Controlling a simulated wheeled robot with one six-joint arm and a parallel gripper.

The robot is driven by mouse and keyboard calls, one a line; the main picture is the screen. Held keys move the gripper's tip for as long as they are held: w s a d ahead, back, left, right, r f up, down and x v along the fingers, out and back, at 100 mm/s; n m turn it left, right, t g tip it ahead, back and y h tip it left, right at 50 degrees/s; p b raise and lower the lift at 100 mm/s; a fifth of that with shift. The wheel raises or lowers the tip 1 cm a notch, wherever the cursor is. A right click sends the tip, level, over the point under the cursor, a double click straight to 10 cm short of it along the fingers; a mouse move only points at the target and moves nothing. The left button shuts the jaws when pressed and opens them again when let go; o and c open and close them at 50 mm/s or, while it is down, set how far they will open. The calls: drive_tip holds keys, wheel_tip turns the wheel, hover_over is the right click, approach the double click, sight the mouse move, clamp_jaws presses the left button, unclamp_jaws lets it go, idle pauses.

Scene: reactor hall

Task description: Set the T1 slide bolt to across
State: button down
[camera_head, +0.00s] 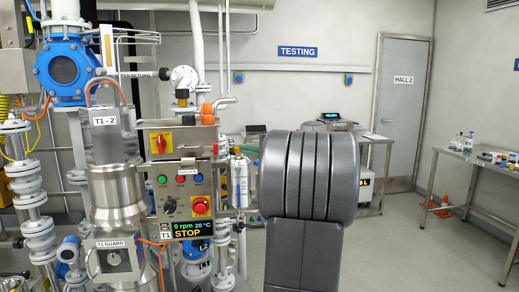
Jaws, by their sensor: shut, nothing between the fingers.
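The T1 guard (118,265) is a pale metal guard low on the steel T1 vessel (118,195), at the left. It carries a "T1 GUARD" label and a small square plate with a dark round spot. A curved metal piece shows at its left edge. I cannot make out the slide bolt or its position for certain. The T1 display (193,229) to the right of the guard reads "0 rpm 20 °C STOP". My gripper is not in view; only a thick dark grey part of my arm shows, right of the control box.
A control box (181,185) with coloured buttons and a red knob stands beside the vessel. Pipes, flanges and a blue valve (68,68) crowd the left. A steel table (475,158) with bottles stands at the right. The floor at the lower right is clear.

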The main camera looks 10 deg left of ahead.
drive_tip(key=p, duration=0.1)
approach(212, 148)
drive_tip(key=a+r, duration=0.1)
drive_tip(key=a, duration=0.1)
drive_tip(key=shift+w+a+r, duration=0.15)
drive_tip(key=shift+w+a, duration=0.15)
drive_tip(key=shift+w, duration=0.1)
drive_tip(key=a, duration=0.2)
drive_tip(key=s+a+b, duration=0.1)
drive_tip(key=a, duration=0.1)
drive_tip(key=shift+s+a, duration=0.2)
drive_tip(key=shift+a, duration=0.1)
drive_tip(key=shift+d, duration=0.15)
